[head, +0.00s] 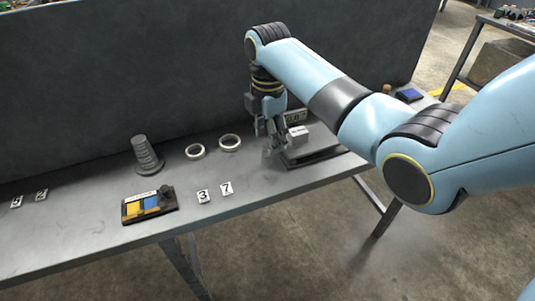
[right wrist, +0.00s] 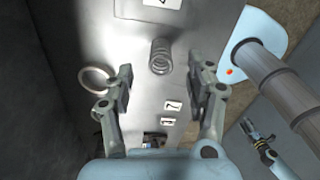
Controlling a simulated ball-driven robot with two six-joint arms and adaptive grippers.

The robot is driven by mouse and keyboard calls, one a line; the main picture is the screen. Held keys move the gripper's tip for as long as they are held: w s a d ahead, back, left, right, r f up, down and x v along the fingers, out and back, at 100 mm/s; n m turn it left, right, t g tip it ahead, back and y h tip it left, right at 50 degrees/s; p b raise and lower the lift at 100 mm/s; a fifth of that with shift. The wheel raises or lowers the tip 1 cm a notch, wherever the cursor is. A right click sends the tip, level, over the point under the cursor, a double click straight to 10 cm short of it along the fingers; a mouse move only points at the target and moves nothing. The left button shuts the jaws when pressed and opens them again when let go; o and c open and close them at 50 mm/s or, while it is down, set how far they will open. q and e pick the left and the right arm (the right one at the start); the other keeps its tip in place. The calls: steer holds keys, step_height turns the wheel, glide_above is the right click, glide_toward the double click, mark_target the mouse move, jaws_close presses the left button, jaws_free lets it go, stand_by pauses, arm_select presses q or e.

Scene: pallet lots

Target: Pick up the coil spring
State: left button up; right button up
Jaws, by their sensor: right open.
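The coil spring (right wrist: 160,56) is a dark grey coil standing on the grey table in the right wrist view. It lies ahead of and between the fingers of my right gripper (right wrist: 167,90), which is open and empty. In the head view my right gripper (head: 272,143) points down low over the table, just right of two pale rings. I cannot make out the spring there; the gripper seems to hide it. What looks like my left gripper (right wrist: 251,131) hangs beside the table at the right of the wrist view, too small to read its fingers.
Two rings (head: 229,142) (head: 195,151) and a grey stepped cone (head: 146,156) stand left of my right gripper. Number tags (head: 226,188) and a yellow-blue box (head: 150,204) lie nearer the front. A dark flat stand (head: 315,155) is close on the right. A dark wall (head: 130,70) rises behind.

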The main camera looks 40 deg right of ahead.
step_height(320, 180, down, 5)
steer(key=shift+r, duration=0.2)
jaws_close()
stand_by(0.3)
steer(key=shift+r, duration=0.1)
